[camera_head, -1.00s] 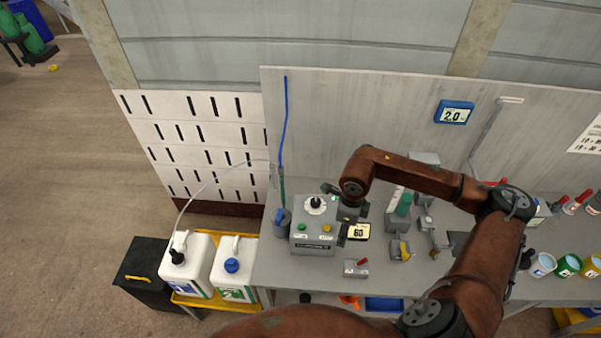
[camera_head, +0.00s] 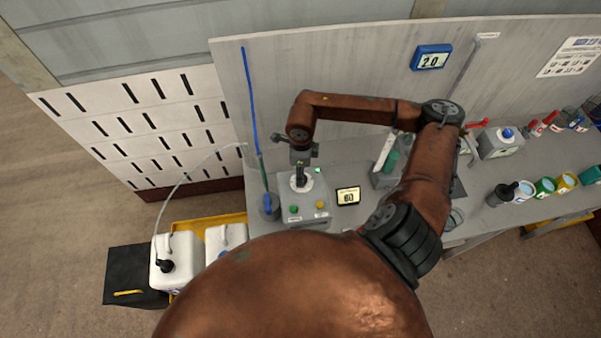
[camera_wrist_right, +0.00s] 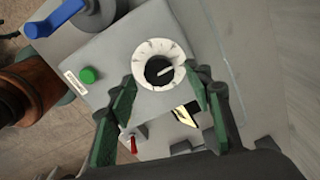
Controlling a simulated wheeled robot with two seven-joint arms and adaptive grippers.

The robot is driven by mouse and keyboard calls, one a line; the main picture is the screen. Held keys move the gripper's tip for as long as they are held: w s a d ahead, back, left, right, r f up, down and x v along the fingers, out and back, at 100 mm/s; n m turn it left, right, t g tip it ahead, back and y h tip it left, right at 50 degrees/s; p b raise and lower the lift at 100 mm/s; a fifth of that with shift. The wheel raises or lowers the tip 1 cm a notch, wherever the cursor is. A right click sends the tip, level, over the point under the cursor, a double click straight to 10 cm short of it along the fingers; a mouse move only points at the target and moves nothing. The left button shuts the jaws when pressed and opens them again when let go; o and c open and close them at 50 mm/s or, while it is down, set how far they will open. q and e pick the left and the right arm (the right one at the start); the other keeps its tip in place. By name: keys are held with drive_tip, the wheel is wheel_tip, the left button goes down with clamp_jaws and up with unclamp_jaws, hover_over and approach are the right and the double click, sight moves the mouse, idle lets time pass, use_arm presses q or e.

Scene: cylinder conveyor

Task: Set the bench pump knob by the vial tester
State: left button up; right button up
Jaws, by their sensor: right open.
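In the right wrist view the black knob (camera_wrist_right: 160,70) has a white pointer line aimed right and slightly up. My right gripper (camera_head: 301,172) is above the dial, partly hiding the knob. In the wrist view its open green-padded fingers (camera_wrist_right: 167,84) lie either side of the dial; contact cannot be told. A small display (camera_head: 348,196) beside the pump reads 60. A grey device with a green vial (camera_head: 390,161) stands behind my arm; I cannot tell if it is the vial tester.
A blue wall display (camera_head: 431,59) reads 2.0. White jugs (camera_head: 176,258) stand left of the bench. Several paint pots (camera_head: 544,186) line the right. My arm hides the bench's front middle.

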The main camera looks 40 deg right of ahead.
drive_tip(key=shift+f, duration=0.6)
drive_tip(key=shift+s+f, duration=0.15)
drive_tip(key=shift+f, duration=0.45)
use_arm(q)
drive_tip(key=shift+w+r, duration=0.2)
drive_tip(key=shift+w, duration=0.3)
drive_tip(key=shift+w+r, duration=0.2)
drive_tip(key=shift+w, duration=0.3)
drive_tip(key=shift+s, duration=0.1)
use_arm(e)
drive_tip(key=shift+c, duration=0.6)
